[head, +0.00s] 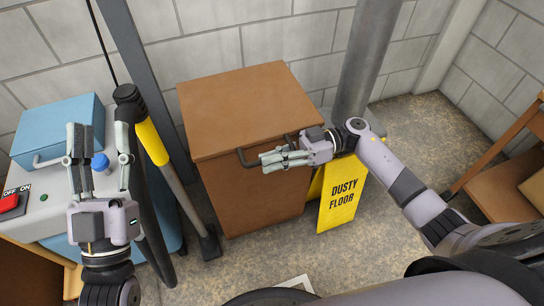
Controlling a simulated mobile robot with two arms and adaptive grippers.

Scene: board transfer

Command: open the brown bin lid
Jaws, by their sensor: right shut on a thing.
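The brown bin (252,195) stands against the wall in the middle of the head view. Its flat brown lid (240,100) lies down on the body, and I see no clear gap beneath it. A dark bar handle (241,157) sticks out at the front edge of the lid. My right gripper (268,161) reaches in from the right and is shut on the handle. Its fingers hide part of the bar. My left gripper (98,150) is at the left, fingers upward, open and empty, away from the bin.
A grey and blue machine (50,215) with a red switch and blue lid stands at the left. A vacuum hose and pole (178,185) stand beside the bin. A yellow "DUSTY FLOOR" sign (342,205) stands at its right. A grey pipe (366,60) rises behind.

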